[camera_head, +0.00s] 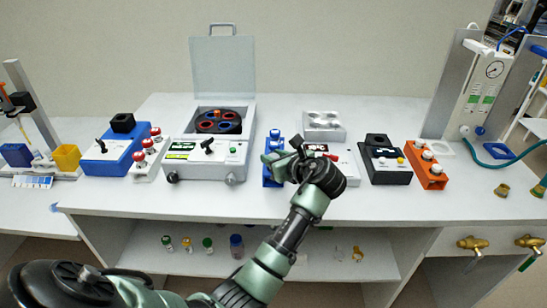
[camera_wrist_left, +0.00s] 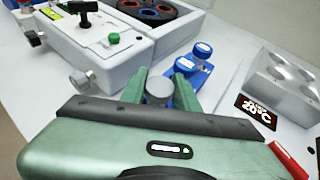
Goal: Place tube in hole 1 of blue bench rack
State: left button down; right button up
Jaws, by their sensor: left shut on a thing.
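The blue bench rack (camera_head: 268,181) stands on the bench right of the centrifuge, partly hidden by my left gripper (camera_head: 282,160). Two blue-capped tubes (camera_head: 274,139) stand in its far part; they also show in the left wrist view (camera_wrist_left: 203,49). My left gripper is over the near part of the rack. In the left wrist view its green fingers (camera_wrist_left: 159,92) are shut on a tube with a round grey top (camera_wrist_left: 158,86), which looks roughly upright. The tube's lower end and the rack hole under it are hidden. My right gripper is in neither view.
The open-lidded centrifuge (camera_head: 207,150) is left of the rack. A heater block with a display (camera_head: 347,166) and a silver block (camera_head: 324,126) are close on the right. An orange rack (camera_head: 426,168) is farther right. Bottles (camera_head: 207,245) stand on the lower shelf.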

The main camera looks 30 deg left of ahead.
pick_arm(q)
jog(key=c, duration=1.1)
grip_release()
jog(key=shift+f, duration=0.1)
jog(key=shift+o, duration=0.2)
jog(key=shift+d+r, duration=0.1)
jog(key=shift+r, duration=0.1)
jog(key=v, duration=1.1)
jog(key=shift+s+d, duration=0.2)
jog(key=shift+d, duration=0.1)
